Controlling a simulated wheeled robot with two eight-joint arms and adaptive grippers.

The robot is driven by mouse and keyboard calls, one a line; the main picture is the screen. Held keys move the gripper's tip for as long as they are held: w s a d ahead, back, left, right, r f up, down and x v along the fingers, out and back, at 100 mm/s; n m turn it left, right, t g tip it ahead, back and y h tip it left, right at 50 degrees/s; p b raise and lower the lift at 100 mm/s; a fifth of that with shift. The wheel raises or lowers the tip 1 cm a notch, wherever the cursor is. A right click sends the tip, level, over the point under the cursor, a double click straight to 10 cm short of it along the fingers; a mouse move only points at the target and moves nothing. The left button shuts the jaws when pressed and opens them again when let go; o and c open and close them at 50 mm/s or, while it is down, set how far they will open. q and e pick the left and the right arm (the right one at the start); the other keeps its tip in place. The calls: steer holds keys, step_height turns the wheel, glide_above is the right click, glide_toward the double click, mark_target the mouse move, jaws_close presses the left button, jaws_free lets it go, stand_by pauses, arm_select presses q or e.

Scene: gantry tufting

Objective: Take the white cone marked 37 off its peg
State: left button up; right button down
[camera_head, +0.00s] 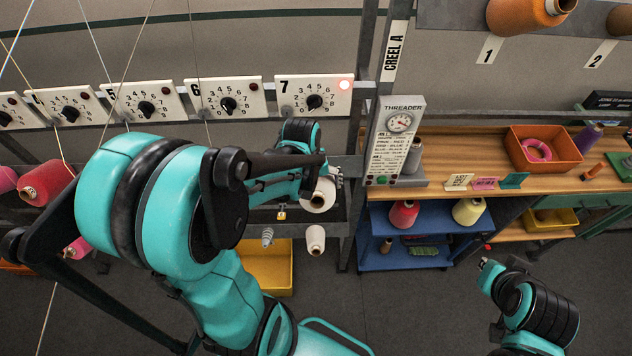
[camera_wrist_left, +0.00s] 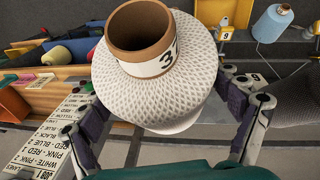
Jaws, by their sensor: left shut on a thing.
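A white cone (camera_wrist_left: 155,95) with a brown core fills the middle of the left wrist view. Its label shows a 3, and the rest of the number is turned out of sight. My left gripper (camera_wrist_left: 160,82) is shut on it, one finger on each side of its body. In the head view the same white cone (camera_head: 318,196) shows at the left gripper (camera_head: 330,178), below dial board 7 (camera_head: 313,97). My arm partly covers it, and whether a peg is inside it cannot be seen.
The creel post (camera_head: 367,90) and threader box (camera_head: 398,140) are close on the right. A wooden bench (camera_head: 465,150) bears an orange tray (camera_head: 545,168).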

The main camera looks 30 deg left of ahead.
mark_target(315, 194)
arm_select(q)
steer(key=shift+s+d+r+p, duration=0.35)
steer(key=shift+s+r+p, duration=0.1)
steer(key=shift+s+r, duration=0.1)
steer(key=shift+s+d+r+p, duration=0.35)
steer(key=shift+s+r+p, duration=0.1)
steer(key=shift+s, duration=0.1)
steer(key=shift+s+d+r+p, duration=0.2)
steer(key=shift+s+d+r, duration=0.15)
steer(key=shift+s, duration=0.15)
steer(key=shift+s+d+r+p, duration=0.2)
steer(key=shift+s+r, duration=0.1)
steer(key=shift+s, duration=0.15)
steer(key=shift+f, duration=0.1)
